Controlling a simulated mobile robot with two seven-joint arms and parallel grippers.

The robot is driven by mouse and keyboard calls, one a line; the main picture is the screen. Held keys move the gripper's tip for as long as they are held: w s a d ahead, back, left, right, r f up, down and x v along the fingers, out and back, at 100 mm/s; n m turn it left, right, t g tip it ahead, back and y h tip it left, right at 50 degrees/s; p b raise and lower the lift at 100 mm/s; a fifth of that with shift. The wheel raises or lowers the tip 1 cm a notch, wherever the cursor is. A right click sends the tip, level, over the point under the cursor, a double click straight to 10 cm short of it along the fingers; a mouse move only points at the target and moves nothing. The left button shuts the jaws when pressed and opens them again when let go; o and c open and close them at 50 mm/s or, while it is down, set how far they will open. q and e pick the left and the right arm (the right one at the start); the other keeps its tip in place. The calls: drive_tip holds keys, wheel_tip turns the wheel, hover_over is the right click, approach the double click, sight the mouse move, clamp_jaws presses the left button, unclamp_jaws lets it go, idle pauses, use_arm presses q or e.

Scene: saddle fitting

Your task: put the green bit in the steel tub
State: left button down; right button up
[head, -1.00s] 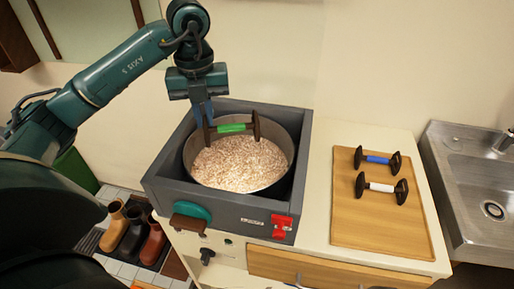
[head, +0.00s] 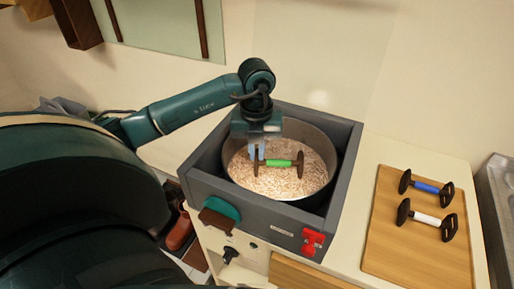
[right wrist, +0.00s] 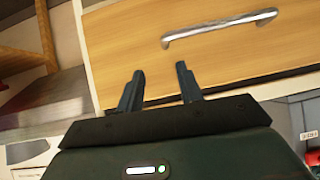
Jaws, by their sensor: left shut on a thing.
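The green bit (head: 279,163), a bar with a green middle and dark end pieces, is in the head view. My left gripper (head: 258,153) is shut on it near its left end. The bit lies level over the pale granules inside the steel tub (head: 321,143), within its rim. I cannot tell whether it touches the granules. The tub sits in a grey box-like housing (head: 262,215). My right gripper (right wrist: 159,86) is open and empty in the right wrist view, in front of a wooden drawer (right wrist: 230,60).
A wooden board (head: 400,245) to the right holds a blue bit (head: 427,187) and a white bit (head: 427,218). A steel sink (head: 499,205) is at the right edge. The housing has a red latch (head: 312,242) and a teal part (head: 221,208) in front.

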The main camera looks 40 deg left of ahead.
use_arm(q)
drive_tip(key=shift+f, duration=0.2)
drive_tip(key=c, duration=1.5)
unclamp_jaws()
drive_tip(key=shift+r, duration=0.1)
drive_tip(key=shift+c, duration=0.2)
wheel_tip(320, 180, up, 12)
drive_tip(key=shift+r, duration=0.2)
drive_tip(key=shift+s+f, duration=0.1)
